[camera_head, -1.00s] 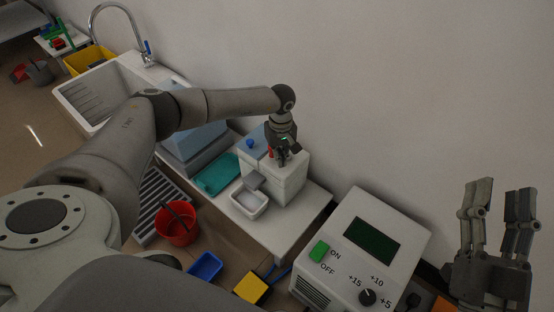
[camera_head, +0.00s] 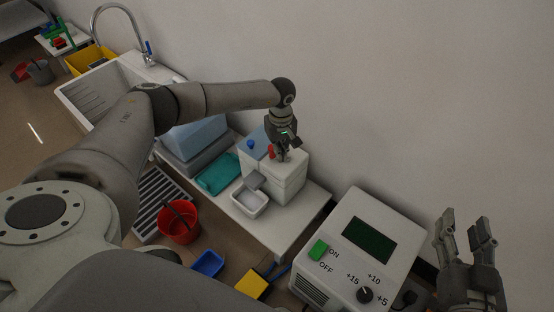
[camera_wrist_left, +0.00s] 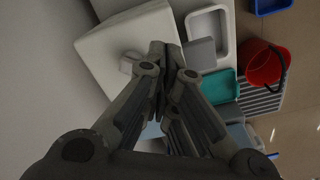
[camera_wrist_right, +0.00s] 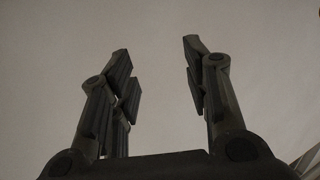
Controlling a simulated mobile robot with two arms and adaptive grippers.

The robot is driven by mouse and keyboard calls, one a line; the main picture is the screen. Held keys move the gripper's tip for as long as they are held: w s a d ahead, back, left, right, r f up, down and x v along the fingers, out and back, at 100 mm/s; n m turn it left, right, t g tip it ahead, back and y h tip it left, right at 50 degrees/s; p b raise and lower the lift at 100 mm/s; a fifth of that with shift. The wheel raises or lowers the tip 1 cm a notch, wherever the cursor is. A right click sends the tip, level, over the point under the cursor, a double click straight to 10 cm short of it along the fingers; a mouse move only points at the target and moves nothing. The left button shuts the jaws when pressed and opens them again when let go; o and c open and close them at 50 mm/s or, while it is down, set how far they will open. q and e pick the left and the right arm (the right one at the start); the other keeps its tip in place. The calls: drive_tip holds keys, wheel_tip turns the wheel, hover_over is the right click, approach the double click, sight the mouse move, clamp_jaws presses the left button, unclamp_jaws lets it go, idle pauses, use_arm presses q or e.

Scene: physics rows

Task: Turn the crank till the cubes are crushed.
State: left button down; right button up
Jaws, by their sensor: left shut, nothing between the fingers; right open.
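The white crusher box (camera_head: 289,184) stands on the white table; it also shows in the left wrist view (camera_wrist_left: 108,48). A small red part (camera_head: 271,152), perhaps the crank's handle, shows at its top, beside my left gripper (camera_head: 283,158). That gripper is shut and empty, pointing down over the box top; whether it touches the crank cannot be told. In the left wrist view its fingers (camera_wrist_left: 160,48) meet beside a small pale knob (camera_wrist_left: 130,62). A white tray (camera_head: 250,204) sits before the box. No cubes are visible. My right gripper (camera_head: 468,228) is open and empty.
A white machine (camera_head: 350,250) with a green screen and dial stands at right, near my right gripper. A teal tray (camera_head: 217,175) and a blue-topped box (camera_head: 250,146) lie left of the crusher. A red bucket (camera_head: 180,224) and blue bin (camera_head: 208,264) stand on the floor.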

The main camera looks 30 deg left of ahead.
use_arm(q)
drive_tip(key=shift+r+p, duration=0.35)
drive_tip(key=shift+r, duration=0.25)
wheel_tip(320, 180, up, 3)
drive_tip(key=shift+r+p, duration=0.2)
drive_tip(key=shift+p, duration=1.05)
use_arm(e)
drive_tip(key=s+d+f+g+h, duration=0.2)
drive_tip(key=s+d+f+g, duration=0.2)
drive_tip(key=s+f+g, duration=0.4)
wheel_tip(320, 180, down, 4)
drive_tip(key=shift+s+f+g+h, duration=0.1)
drive_tip(key=shift+s+g+h, duration=0.25)
drive_tip(key=shift+s, duration=0.3)
drive_tip(key=shift+d, duration=0.1)
